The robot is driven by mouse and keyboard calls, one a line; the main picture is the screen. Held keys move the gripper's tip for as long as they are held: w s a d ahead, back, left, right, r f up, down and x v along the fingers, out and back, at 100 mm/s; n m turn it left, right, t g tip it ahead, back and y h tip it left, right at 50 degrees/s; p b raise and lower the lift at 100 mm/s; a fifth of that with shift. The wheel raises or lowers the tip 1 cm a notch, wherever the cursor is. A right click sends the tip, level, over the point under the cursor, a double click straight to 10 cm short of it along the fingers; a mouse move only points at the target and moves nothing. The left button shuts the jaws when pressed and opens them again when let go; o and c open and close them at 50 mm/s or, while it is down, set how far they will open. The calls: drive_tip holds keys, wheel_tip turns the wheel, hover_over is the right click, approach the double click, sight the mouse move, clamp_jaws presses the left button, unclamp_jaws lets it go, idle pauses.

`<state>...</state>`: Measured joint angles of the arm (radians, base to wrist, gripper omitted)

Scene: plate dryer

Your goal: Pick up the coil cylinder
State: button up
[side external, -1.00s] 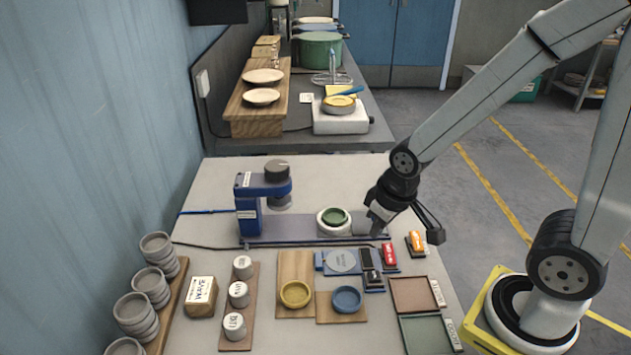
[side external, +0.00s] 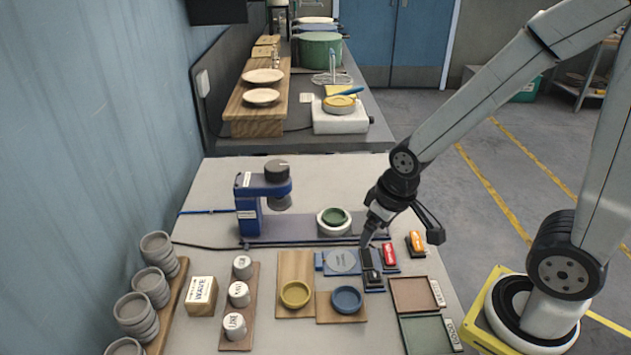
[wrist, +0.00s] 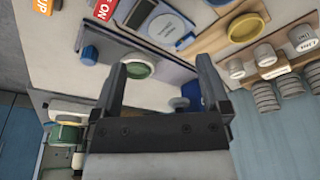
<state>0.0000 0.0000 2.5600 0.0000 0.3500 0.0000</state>
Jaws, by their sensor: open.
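Three short white cylinders with dark lettering stand in a row on a brown wooden strip (side external: 248,339) at the front left: a far one (side external: 242,263), a middle one (side external: 238,289) and a near one (side external: 234,322). The lettering is too small for me to tell surely which is the coil cylinder. They also show at the right of the wrist view, the one at the edge being a white cylinder (wrist: 302,37). My gripper (side external: 366,243) is to their right, above the far end of the black device. Its two fingers (wrist: 160,68) are apart with nothing held between them.
A blue machine (side external: 250,205) stands on a long base with a green-topped white cup (side external: 334,220). Grey bowl stacks (side external: 137,315) stand far left.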

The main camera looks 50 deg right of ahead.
drive_tip(key=n+g+y, duration=0.1)
drive_tip(key=n+g, duration=0.1)
drive_tip(key=n, duration=1.1)
approach(242, 262)
drive_tip(key=d+f, duration=0.1)
drive_tip(key=shift+a+f+n, duration=0.2)
drive_tip(key=shift+a+n, duration=0.1)
drive_tip(key=shift+a+f, duration=0.15)
drive_tip(key=shift+f, duration=1.15)
drive_tip(key=shift+w+a+f, duration=0.1)
drive_tip(key=shift+a+f, duration=0.05)
drive_tip(key=shift+f, duration=0.7)
drive_tip(key=shift+w+a+f, duration=0.1)
drive_tip(key=shift+a+f, duration=0.05)
drive_tip(key=shift+f, duration=0.7)
drive_tip(key=shift+a+f, duration=0.15)
drive_tip(key=shift+f, duration=0.7)
